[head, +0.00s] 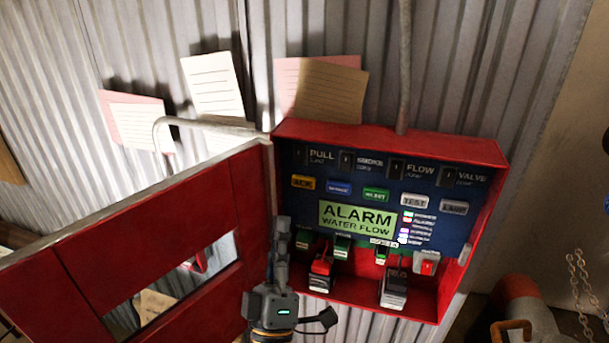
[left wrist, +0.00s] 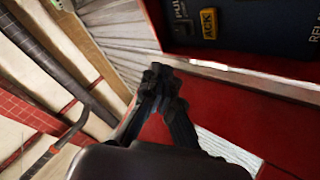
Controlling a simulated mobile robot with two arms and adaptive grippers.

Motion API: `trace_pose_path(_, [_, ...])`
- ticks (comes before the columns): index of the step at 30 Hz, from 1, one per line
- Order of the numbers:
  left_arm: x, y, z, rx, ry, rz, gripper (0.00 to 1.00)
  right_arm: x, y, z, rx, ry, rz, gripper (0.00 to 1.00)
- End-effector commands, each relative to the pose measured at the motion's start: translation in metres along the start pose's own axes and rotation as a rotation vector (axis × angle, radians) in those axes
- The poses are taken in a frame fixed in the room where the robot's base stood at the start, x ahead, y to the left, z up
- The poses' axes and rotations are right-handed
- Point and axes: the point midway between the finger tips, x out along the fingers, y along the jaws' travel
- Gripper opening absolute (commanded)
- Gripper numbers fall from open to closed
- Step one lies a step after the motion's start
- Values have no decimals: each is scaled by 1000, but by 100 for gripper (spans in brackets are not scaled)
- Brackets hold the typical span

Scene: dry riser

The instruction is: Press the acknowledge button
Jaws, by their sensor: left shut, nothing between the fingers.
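The acknowledge button is a yellow button (head: 303,182) at the left end of the button row on the dark blue panel inside the open red alarm box (head: 390,131). In the left wrist view the yellow button (left wrist: 209,23) reads ACK and sits near the top edge. My left gripper (head: 282,228) is shut and empty, below and a little left of the button and apart from it. Its dark fingertips (left wrist: 157,78) show in the left wrist view in front of the red door. My right gripper is not in view.
The red door (head: 195,207) with a window slot stands swung open to the left of the box. A lit green display (head: 357,217) reads ALARM WATER FLOW. Batteries (head: 394,288) stand in the box's bottom. Paper notes (head: 213,86) hang on the corrugated wall.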

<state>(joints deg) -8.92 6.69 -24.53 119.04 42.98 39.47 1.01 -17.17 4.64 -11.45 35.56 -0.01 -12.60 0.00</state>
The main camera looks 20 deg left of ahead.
Motion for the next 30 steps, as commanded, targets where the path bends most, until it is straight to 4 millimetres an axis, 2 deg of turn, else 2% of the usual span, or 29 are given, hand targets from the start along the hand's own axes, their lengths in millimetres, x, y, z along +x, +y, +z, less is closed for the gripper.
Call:
trace_pose_path(16, [7,-2,2,-5,8,3,0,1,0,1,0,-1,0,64])
trace_pose_path(30, [50,-34,33,-5,9,3,0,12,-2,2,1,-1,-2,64])
